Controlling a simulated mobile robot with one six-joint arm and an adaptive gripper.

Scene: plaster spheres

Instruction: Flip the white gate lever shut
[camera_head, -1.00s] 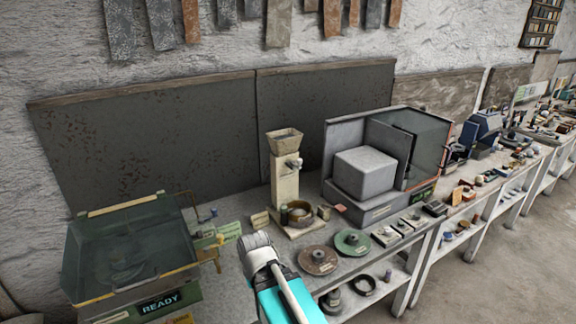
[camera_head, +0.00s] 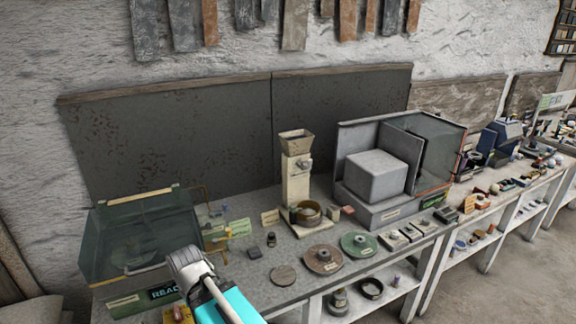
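A pale upright dispenser column (camera_head: 297,183) with a funnel hopper (camera_head: 297,142) on top stands at the back of the bench. A small light fitting (camera_head: 304,164) sticks out of its front below the hopper. It may be the white gate lever, but it is too small here to tell its shape or position. A round brown container (camera_head: 308,212) sits on the column's base. My arm, a turquoise link with a grey joint, rises from the bottom edge, left of and in front of the column. No gripper fingers show.
A glass-covered machine (camera_head: 140,236) with a READY label stands at left. A grey block machine (camera_head: 375,178) stands right of the column. Brown (camera_head: 323,258) and green (camera_head: 359,244) discs and a grey disc (camera_head: 283,275) lie along the front of the bench (camera_head: 262,290).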

